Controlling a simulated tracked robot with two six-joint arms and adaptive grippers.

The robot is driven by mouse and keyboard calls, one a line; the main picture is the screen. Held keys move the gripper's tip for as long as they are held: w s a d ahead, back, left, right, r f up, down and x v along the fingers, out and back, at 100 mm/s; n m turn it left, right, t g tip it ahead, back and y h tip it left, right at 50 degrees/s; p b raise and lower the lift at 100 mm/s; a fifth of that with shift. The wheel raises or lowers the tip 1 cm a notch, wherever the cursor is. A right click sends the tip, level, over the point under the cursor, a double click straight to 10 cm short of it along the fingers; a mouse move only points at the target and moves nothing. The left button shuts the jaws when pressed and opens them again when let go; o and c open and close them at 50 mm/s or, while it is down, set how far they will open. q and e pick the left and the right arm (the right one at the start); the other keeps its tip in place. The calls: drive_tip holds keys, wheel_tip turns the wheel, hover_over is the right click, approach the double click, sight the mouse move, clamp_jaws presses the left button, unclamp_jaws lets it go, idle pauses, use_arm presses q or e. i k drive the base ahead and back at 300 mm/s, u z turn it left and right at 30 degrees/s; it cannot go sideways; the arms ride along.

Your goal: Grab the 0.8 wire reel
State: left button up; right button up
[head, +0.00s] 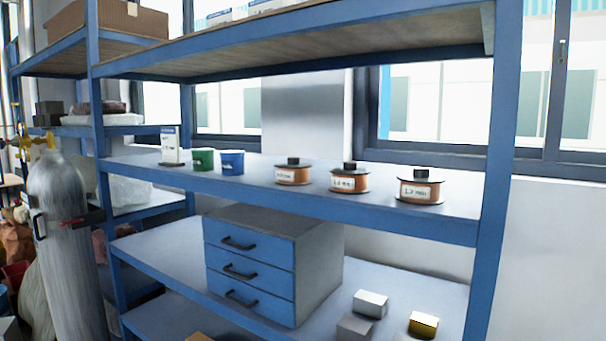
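Three copper-coloured wire reels with black flanges, black top knobs and white labels stand upright in a row on the middle blue shelf. The left reel (293,173) has a label too small to read for certain. The middle reel (348,180) has a label that looks like 1.0 mm. The right reel (420,187) has a label that looks like 1.2 mm. The reels stand apart from each other, with nothing in front of them. Neither of my grippers is in view.
A green cup (203,160), a blue cup (232,163) and a white box (171,146) stand left of the reels. The upper shelf (300,45) overhangs them. A drawer unit (250,268) stands below. A gas cylinder (62,250) stands at the left. The right upright (495,170) bounds the shelf.

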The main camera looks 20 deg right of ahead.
sight(293, 172)
drive_tip(key=u, duration=0.45)
drive_tip(key=i, duration=0.9)
drive_tip(key=z, duration=0.3)
